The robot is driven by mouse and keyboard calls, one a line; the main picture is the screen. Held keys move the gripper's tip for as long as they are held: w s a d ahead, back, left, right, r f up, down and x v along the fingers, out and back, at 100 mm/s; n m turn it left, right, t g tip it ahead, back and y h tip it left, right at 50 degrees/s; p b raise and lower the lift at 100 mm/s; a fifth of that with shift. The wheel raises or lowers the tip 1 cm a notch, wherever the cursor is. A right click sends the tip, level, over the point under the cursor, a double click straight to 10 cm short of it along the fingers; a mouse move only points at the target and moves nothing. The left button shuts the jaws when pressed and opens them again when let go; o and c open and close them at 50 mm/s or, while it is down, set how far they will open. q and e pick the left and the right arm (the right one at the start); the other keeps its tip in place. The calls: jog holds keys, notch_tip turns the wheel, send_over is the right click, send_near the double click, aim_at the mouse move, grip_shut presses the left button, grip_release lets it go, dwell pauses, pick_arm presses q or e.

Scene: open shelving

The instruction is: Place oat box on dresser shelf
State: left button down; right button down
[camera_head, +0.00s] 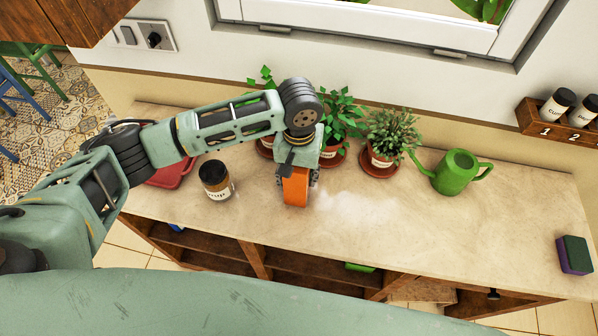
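An orange box (295,190), probably the oat box, is at the middle of the dresser's (400,235) pale top; its label cannot be read. My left gripper (298,178) comes down over it from above, with a finger at each side, and appears shut on it. The gripper hides the upper part of the box. I cannot tell whether its bottom touches the top. The dresser's open wooden shelves (300,264) show below the front edge. My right gripper is not in view.
A dark-lidded jar (215,180) stands left of the box, with a red tray (172,174) behind. Potted plants (382,140) and a green watering can (456,172) line the back. A sponge (574,255) lies far right. A green item (360,267) is on a shelf.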

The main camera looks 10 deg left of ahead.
pick_arm(q)
jog(key=c, duration=1.3)
grip_release()
jog(key=shift+f, duration=0.1)
jog(key=shift+c, duration=0.2)
jog(key=o, duration=0.3)
jog(key=shift+o, duration=0.2)
